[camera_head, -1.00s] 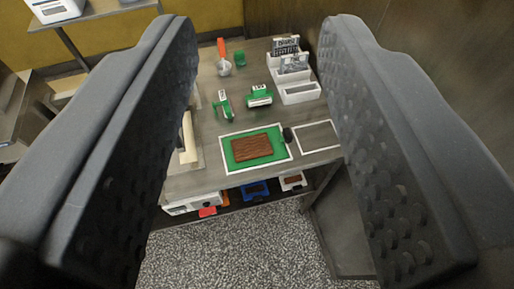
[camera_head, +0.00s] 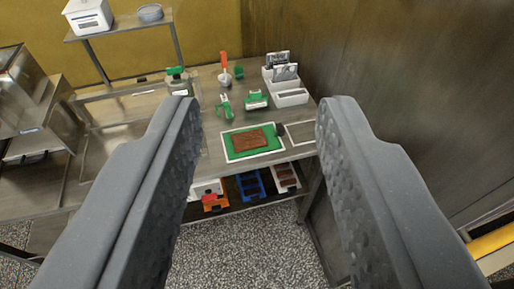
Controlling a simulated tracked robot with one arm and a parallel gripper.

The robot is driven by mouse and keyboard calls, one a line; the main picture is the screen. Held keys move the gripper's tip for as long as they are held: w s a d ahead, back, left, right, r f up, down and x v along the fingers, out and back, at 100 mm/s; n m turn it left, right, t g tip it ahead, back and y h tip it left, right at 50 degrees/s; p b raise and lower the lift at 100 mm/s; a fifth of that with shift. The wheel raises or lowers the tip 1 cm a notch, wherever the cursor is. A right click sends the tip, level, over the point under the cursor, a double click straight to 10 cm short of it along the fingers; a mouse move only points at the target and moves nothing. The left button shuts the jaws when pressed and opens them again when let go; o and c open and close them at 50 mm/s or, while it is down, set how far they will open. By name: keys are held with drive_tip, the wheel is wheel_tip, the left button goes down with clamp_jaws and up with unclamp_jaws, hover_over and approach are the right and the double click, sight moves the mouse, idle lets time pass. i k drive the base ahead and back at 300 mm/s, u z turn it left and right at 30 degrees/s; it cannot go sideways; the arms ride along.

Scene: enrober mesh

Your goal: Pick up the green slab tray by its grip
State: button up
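The green slab tray (camera_head: 232,152) lies flat on the steel bench inside a white outlined rectangle. A brown slab (camera_head: 250,140) sits on it. Its dark grip (camera_head: 280,130) stands at the tray's right edge. My gripper (camera_head: 258,108) is open and empty, its two grey textured fingers wide apart at left and right of the picture. The tray shows between the fingers, well beyond them, and nothing touches it.
A second outlined rectangle (camera_head: 303,132) on the bench right of the tray is empty. Green-handled tools (camera_head: 256,99), a red-handled tool (camera_head: 224,66) and a white card holder (camera_head: 291,96) stand behind.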

sight(259, 140)
drive_tip(key=z, duration=0.25)
drive_tip(key=i, duration=1.35)
drive_tip(key=u, duration=0.15)
